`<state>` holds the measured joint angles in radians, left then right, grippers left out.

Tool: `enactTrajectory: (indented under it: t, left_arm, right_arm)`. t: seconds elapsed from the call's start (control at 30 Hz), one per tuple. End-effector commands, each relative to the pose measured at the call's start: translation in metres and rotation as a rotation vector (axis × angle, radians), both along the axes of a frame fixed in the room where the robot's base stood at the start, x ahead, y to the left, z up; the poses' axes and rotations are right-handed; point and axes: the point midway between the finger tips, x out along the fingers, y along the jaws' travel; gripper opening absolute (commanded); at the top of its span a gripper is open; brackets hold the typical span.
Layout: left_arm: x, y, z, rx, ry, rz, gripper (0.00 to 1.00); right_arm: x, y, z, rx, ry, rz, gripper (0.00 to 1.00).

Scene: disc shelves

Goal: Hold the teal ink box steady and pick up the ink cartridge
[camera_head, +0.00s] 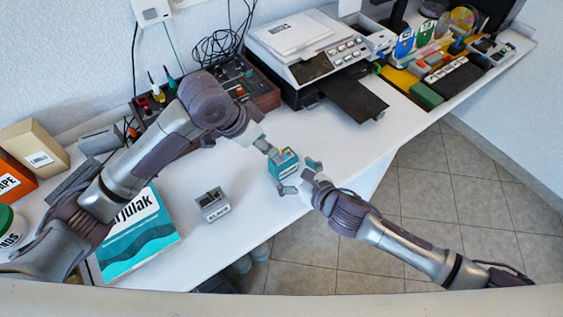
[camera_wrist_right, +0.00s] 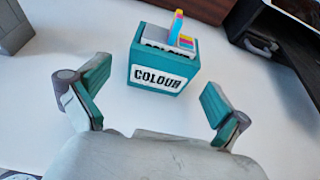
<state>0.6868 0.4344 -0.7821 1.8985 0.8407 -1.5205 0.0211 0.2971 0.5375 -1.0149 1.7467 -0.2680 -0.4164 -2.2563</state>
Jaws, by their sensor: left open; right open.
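The teal ink box (camera_head: 283,165) stands upright on the white table near its front edge, with a white label. In the right wrist view the box (camera_wrist_right: 158,85) is labelled COLOUR. The ink cartridge (camera_wrist_right: 177,28), striped blue, yellow and pink, sticks up out of the box's open top; it shows small in the head view (camera_head: 283,153). My left gripper (camera_head: 273,156) is at the box's upper left; whether it touches the box I cannot tell. My right gripper (camera_head: 297,176) is open at the box's right; in its wrist view the open fingers (camera_wrist_right: 155,105) are short of the box, with nothing between them.
A printer (camera_head: 308,50) with a black tray (camera_head: 352,96) stands behind the box. A small grey device (camera_head: 212,205) and a teal book (camera_head: 140,238) lie to the left. A control panel (camera_head: 235,90) is at the back. The table around the box is clear.

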Motion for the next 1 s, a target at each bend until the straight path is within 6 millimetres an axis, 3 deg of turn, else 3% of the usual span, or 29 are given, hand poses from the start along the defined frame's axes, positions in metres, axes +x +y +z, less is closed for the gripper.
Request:
enactTrajectory:
  t: [0.3,0.77,1.0]
  left_arm:
    - [0.000,0.000,0.000,0.000,0.000,0.000,0.42]
    - [0.000,0.000,0.000,0.000,0.000,0.000,0.42]
    - [0.000,0.000,0.000,0.000,0.000,0.000,0.42]
  right_arm:
    - [0.038,0.028,-0.019,0.000,0.000,-0.001,1.00]
    - [0.046,0.034,-0.024,0.001,0.001,0.000,1.00]
    - [0.046,0.033,-0.024,0.000,0.000,0.000,0.60]
